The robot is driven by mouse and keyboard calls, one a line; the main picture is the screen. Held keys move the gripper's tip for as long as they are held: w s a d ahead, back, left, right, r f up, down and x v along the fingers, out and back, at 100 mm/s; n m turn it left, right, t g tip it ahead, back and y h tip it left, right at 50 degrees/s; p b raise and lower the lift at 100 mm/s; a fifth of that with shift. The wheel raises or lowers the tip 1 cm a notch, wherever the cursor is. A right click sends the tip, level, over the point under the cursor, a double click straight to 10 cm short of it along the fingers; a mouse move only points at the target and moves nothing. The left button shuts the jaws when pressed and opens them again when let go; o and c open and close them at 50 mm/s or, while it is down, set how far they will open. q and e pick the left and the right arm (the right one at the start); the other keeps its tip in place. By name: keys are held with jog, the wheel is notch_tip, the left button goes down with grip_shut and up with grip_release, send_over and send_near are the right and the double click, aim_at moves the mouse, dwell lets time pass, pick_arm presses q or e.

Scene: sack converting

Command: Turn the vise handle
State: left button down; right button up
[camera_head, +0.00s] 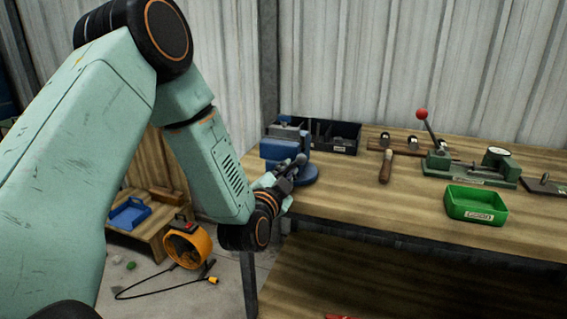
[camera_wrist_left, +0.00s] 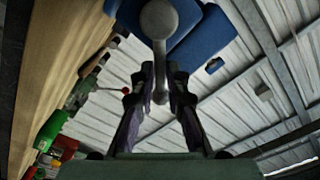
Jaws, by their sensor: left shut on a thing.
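The blue vise (camera_head: 280,150) stands on the left end of the wooden workbench. Its grey handle (camera_head: 300,159), with a rounded knob, is at the vise's front right. In the left wrist view the handle (camera_wrist_left: 159,22) comes down between the fingers, in front of the blue vise body (camera_wrist_left: 200,35). My left gripper (camera_head: 287,170) reaches the handle from the front. In the left wrist view my left gripper (camera_wrist_left: 161,85) has a finger on each side of the handle and is shut on it. My right gripper is in neither view.
A dark bin (camera_head: 335,136) stands behind the vise. A green tray (camera_head: 476,204), a wooden-handled tool (camera_head: 386,166) and a green fixture with a red-knobbed lever (camera_head: 440,160) lie to the right. The bench (camera_head: 350,200) between is clear. A yellow fan (camera_head: 187,246) stands on the floor.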

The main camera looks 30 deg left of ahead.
pick_arm(q)
jog(key=f+m+p, duration=0.1)
jog(key=m, duration=0.1)
jog(key=d+f+m+p, duration=0.1)
jog(key=m+p, duration=0.1)
jog(key=m, duration=0.1)
jog(key=f+m+p, duration=0.1)
jog(key=m+p, duration=0.1)
jog(key=shift+w+d+m, duration=0.2)
jog(key=shift+d+m, duration=0.05)
jog(key=shift+m, duration=0.05)
jog(key=shift+s+a+f+m+p, duration=0.15)
jog(key=shift+f+m+p, duration=0.5)
jog(key=shift+m, duration=0.6)
jog(key=shift+w+a+f+m+p, duration=0.1)
jog(key=shift+f+m+p, duration=0.6)
jog(key=shift+m, duration=0.5)
jog(key=shift+s+a+f+m+p, duration=0.15)
jog(key=shift+f+m+p, duration=0.35)
jog(key=shift+m+p, duration=0.55)
jog(key=shift+f, duration=0.1)
jog(key=c, duration=1.3)
grip_release()
jog(key=shift+c, duration=0.2)
jog(key=shift+w, duration=0.1)
jog(key=v, duration=1.2)
